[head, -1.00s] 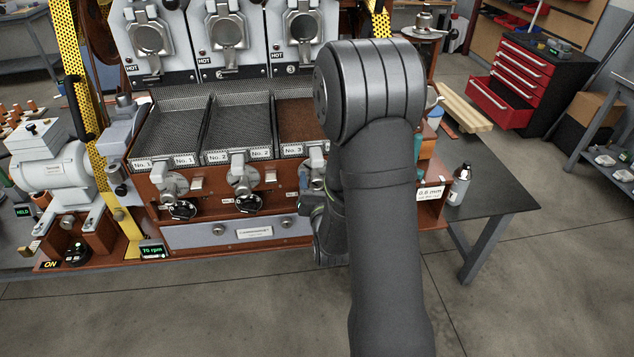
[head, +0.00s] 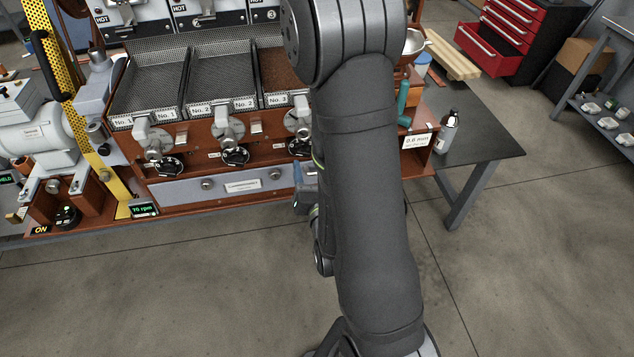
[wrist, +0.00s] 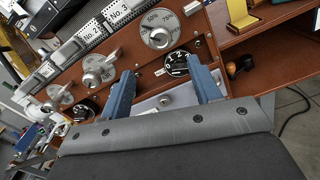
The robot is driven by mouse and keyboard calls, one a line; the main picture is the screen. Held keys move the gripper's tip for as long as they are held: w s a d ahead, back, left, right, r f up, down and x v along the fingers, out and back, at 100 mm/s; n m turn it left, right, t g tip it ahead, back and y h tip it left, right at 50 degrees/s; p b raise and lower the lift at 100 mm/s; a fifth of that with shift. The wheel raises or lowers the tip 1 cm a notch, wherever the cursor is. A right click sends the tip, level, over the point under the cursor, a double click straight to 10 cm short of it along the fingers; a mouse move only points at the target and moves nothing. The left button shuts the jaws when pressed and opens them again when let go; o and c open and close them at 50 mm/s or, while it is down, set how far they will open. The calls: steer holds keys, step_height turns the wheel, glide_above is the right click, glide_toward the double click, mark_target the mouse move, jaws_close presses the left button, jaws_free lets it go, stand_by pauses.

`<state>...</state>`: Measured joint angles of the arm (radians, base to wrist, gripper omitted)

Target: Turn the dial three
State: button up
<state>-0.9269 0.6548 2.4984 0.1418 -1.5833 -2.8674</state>
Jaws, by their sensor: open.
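Dial three is the black round knob with white marks (wrist: 178,62), below a silver lever on a round percent scale (wrist: 157,32) in the wrist view. In the head view dial three (head: 300,148) is partly covered by my arm. My gripper (wrist: 160,69) is open and empty, its two blue fingers pointing toward the panel. Dial three shows between the fingertips, closer to the right one. Whether a finger touches it I cannot tell. In the head view part of the gripper shows below dial three, beside my arm.
Two similar black dials, one under tray No. 2 (head: 235,157) and one under tray No. 1 (head: 165,167), are to the left. A grey drawer (head: 185,193) lies below the dials. The right finger is near the panel's right part. Open floor lies in front of the bench.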

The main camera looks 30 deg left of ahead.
steer(key=v, duration=0.3)
steer(key=shift+s+d, duration=0.25)
steer(key=shift+d, duration=0.05)
